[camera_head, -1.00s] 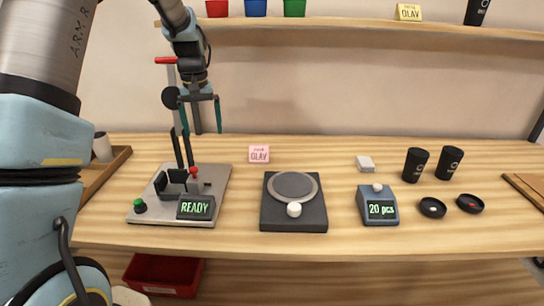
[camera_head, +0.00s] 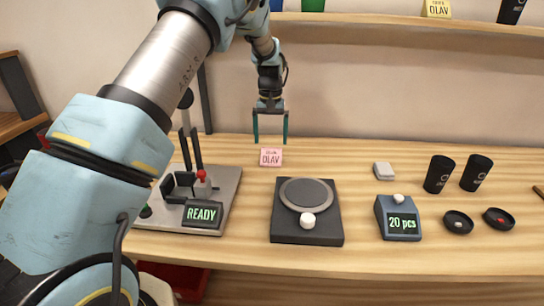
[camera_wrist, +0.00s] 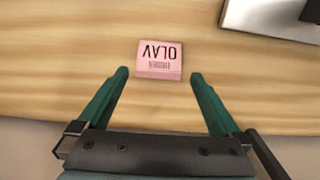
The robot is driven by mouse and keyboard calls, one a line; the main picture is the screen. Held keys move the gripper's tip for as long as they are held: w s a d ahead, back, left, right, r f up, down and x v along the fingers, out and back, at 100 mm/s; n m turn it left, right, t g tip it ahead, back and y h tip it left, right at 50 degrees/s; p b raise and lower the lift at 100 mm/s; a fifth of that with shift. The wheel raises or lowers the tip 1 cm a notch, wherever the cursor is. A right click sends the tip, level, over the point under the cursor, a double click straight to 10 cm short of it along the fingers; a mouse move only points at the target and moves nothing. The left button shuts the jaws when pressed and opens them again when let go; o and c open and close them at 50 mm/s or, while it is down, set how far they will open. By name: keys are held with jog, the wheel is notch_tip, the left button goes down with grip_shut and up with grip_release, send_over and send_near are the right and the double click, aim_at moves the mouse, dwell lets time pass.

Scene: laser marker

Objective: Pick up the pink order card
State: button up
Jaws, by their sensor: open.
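The pink order card (camera_head: 271,158) stands on the wooden bench near its back edge, marked OLAV. In the head view my gripper (camera_head: 270,141) points down just above and behind the card. In the wrist view the pink card (camera_wrist: 159,60) lies just beyond my open gripper (camera_wrist: 158,76), roughly centred between the two green fingertips. The fingers are apart and nothing is between them.
On the bench (camera_head: 358,236) stand the laser marker with its READY display (camera_head: 202,214), a dark round-plated device (camera_head: 307,225), a counter reading 20 pcs (camera_head: 402,226), black cups (camera_head: 439,174) and lids (camera_head: 458,222). The bench around the card is clear.

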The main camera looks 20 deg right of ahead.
aim_at(271, 154)
jog(key=shift+s+f+p, duration=0.1)
jog(key=shift+f+p, duration=1.05)
jog(key=shift+f, duration=1.9)
jog(key=shift+c, duration=0.2)
jog(key=c, duration=1)
